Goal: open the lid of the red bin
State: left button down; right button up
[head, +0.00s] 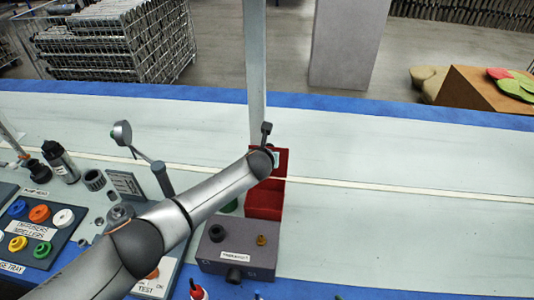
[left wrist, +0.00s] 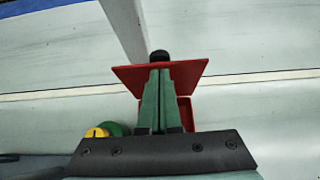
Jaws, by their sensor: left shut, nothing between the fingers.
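The red bin (head: 264,202) stands near the middle of the table in the head view, beside a grey box. Its red lid (head: 282,160) appears raised at the bin's back, with a dark knob (head: 266,128) above it. In the left wrist view the lid (left wrist: 190,72) is a wide red panel, with the black knob (left wrist: 158,56) beyond its far edge. My left gripper (left wrist: 160,70) has its green fingers shut together, empty, over the lid. I cannot tell whether they touch it. In the head view my wrist hides the fingers and part of the lid.
A labelled grey box (head: 237,262) stands in front of the bin. A grey post (head: 256,70) rises behind it. The table to the right is clear.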

pick_arm(q)
jog(key=shift+s+r, duration=0.1)
pick_arm(e)
jog(key=shift+r, duration=0.1)
jog(key=shift+r+p, duration=0.45)
jog(key=shift+p, duration=0.1)
notch_tip(320, 180, up, 3)
jog(key=p, duration=0.3)
pick_arm(q)
jog(key=v, duration=1.2)
jog(key=shift+s+a, duration=0.1)
jog(key=shift+s, duration=0.1)
pick_arm(e)
jog(key=shift+s, duration=0.1)
